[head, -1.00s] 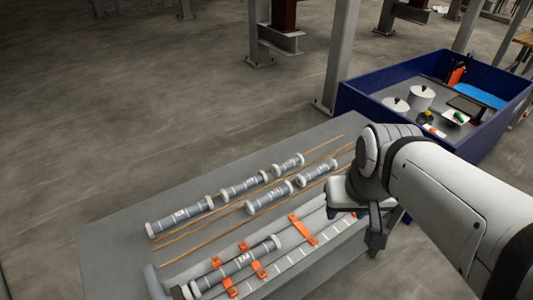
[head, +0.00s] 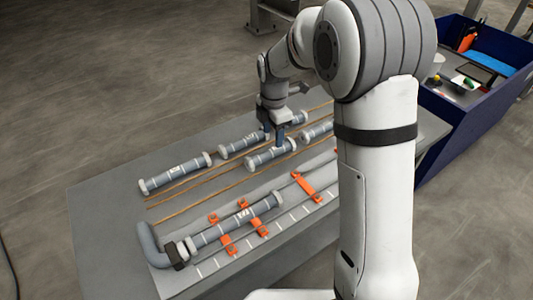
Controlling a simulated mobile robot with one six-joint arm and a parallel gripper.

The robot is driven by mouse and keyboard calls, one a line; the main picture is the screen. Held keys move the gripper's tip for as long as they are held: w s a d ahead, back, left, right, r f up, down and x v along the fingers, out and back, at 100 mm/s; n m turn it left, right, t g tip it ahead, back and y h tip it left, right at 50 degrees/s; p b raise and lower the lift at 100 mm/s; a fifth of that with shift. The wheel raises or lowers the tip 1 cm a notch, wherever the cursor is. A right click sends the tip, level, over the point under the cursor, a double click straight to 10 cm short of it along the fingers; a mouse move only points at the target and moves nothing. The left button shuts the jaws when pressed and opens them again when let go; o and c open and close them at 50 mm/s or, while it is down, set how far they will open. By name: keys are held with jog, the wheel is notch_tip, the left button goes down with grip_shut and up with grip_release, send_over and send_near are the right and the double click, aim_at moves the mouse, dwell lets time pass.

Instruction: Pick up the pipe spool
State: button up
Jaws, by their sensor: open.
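Several grey pipe spools with white end flanges lie on the grey table (head: 105,215). They are a long one at the left (head: 175,173), one at the middle back (head: 241,144), one in the middle front (head: 262,158), and two partly hidden at the right (head: 298,118) (head: 313,132). My gripper (head: 281,143) points down over the right end of the middle front spool, with its jaws open. One finger overlaps that spool in the picture; I cannot tell whether they touch. Another spool (head: 237,222) lies in a fixture among orange clamps.
Thin wooden strips (head: 215,182) run beside the spools. The fixture has a grey elbow pipe (head: 150,245) and an orange bracket (head: 306,187). A blue bin (head: 462,135) with items stands at the right. My arm hides the table's right side.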

aim_at(269, 151)
jog(key=shift+w+a+f+n, duration=0.15)
jog(key=shift+a+f+n, duration=0.05)
jog(key=shift+f, duration=0.3)
jog(key=shift+w+a+f+n, duration=0.1)
jog(key=shift+a+f+n, duration=0.1)
jog(key=shift+f, duration=0.3)
notch_tip(269, 151, down, 7)
jog(key=shift+r, duration=0.1)
jog(key=shift+c, duration=0.2)
jog(key=c, duration=1.1)
